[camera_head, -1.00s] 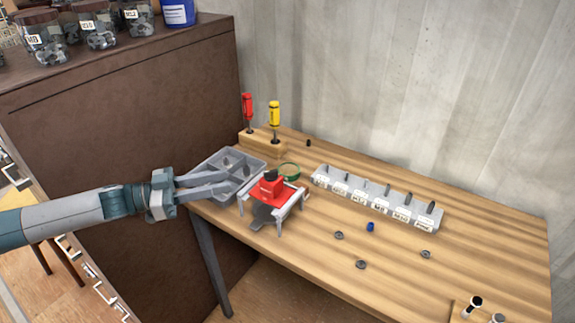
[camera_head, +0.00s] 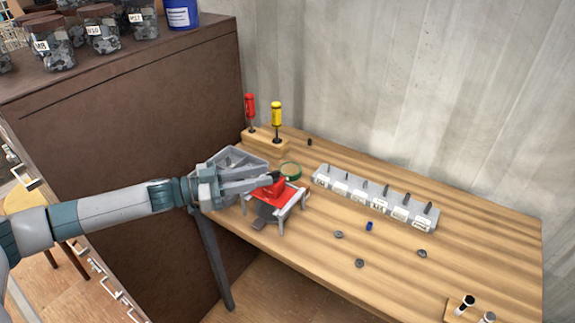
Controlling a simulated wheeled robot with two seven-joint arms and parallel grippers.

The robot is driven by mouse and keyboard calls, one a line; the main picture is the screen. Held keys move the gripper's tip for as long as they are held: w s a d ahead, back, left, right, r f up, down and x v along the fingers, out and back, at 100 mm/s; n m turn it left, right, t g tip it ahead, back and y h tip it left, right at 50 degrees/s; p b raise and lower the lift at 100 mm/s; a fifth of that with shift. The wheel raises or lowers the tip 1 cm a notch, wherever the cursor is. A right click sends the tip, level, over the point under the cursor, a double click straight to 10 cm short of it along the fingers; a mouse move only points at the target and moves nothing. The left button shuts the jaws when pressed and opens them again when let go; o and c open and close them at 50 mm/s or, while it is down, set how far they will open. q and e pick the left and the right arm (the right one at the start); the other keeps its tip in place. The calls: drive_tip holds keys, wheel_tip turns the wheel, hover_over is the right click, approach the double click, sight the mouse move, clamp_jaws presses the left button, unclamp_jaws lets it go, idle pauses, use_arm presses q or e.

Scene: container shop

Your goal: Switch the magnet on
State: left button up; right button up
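The magnet looks to be the red block (camera_head: 274,193) with a dark knob on top, set on a small grey four-legged stand (camera_head: 291,208) near the table's left front edge. My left gripper (camera_head: 268,182) reaches in from the left, with its fingertips at the knob and over the red block's left part. The fingers partly hide the knob, and I cannot tell whether they touch it or are closed on it. My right gripper is not in view.
A labelled rack (camera_head: 376,199) and a screwdriver block (camera_head: 263,144) are farther back. Small loose parts lie on the table's middle.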

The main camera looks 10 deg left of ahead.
use_arm(q)
drive_tip(key=p+x, duration=0.2)
drive_tip(key=x, duration=0.6)
clamp_jaws()
